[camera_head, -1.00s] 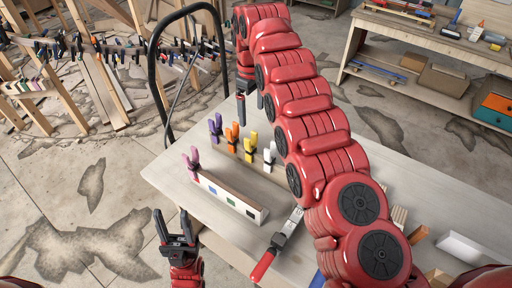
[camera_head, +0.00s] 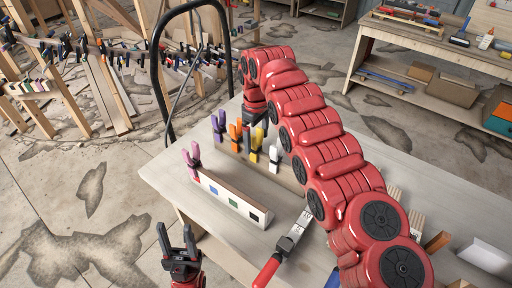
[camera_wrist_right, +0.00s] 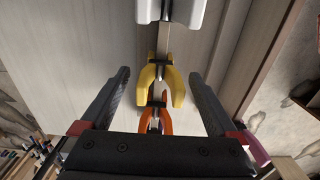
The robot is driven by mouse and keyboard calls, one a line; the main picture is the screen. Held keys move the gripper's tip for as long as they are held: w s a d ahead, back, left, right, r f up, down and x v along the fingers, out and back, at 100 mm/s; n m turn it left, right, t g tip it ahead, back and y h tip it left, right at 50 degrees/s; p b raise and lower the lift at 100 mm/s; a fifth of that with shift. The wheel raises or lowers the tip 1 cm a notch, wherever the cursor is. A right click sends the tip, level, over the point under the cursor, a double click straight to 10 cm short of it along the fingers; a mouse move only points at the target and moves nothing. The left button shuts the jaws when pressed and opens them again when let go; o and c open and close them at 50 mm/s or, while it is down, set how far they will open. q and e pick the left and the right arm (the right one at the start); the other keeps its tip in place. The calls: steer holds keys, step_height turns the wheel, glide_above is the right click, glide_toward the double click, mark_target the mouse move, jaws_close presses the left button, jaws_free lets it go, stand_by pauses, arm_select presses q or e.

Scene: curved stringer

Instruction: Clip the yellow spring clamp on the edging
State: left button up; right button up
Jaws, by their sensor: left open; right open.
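The yellow spring clamp (camera_head: 257,140) stands in a row of clamps on the table, between the orange and white ones. In the right wrist view the yellow clamp (camera_wrist_right: 176,84) lies between the open fingers of my right gripper (camera_wrist_right: 160,75), with a gap on both sides. In the head view that gripper is over the clamp row, its fingertips hard to make out. My left gripper (camera_head: 176,230) is open and empty, off the table's front left side. The curved edging (camera_head: 130,50) at the back left carries many clamps, which hide much of it.
Purple (camera_head: 219,124), orange (camera_head: 235,137), white (camera_head: 275,156) and pink (camera_head: 191,158) clamps stand close by on the table (camera_head: 185,203). A bar clamp with a red handle (camera_head: 266,272) lies at the front. A black tube frame (camera_head: 159,75) rises between table and edging.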

step_height(320, 180, down, 3)
steer(key=shift+r+p, duration=0.15)
steer(key=shift+p, duration=0.15)
jaws_close()
